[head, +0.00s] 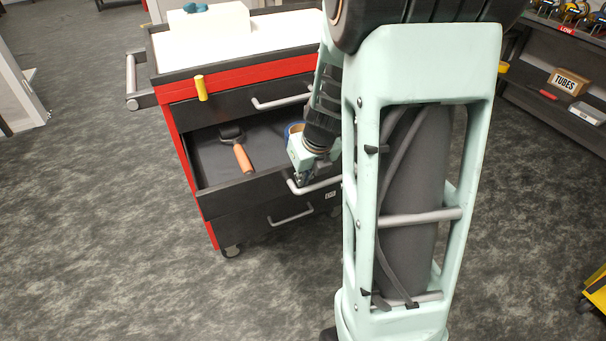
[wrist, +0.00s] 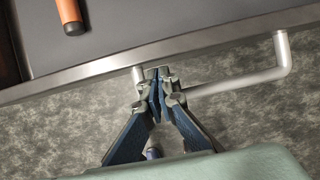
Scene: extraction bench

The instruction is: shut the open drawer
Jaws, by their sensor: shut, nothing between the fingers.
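The open drawer (head: 212,167) sticks out from the red and black tool cart (head: 176,130). Its front edge also crosses the wrist view (wrist: 110,66). A tool with an orange handle (head: 243,158) and a dark head lies inside the drawer. The drawer's silver bar handle (head: 318,186) is on its front; it also shows in the wrist view (wrist: 245,80). My gripper (head: 302,182) is shut and empty at the left part of this handle; its fingertips (wrist: 158,75) overlap the bar in the wrist view. I cannot tell whether they touch it.
A closed drawer with a handle (head: 280,101) is above, and another handle (head: 290,216) is below. A yellow-handled item (head: 201,87) is at the cart's top edge. Open carpet lies left and in front.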

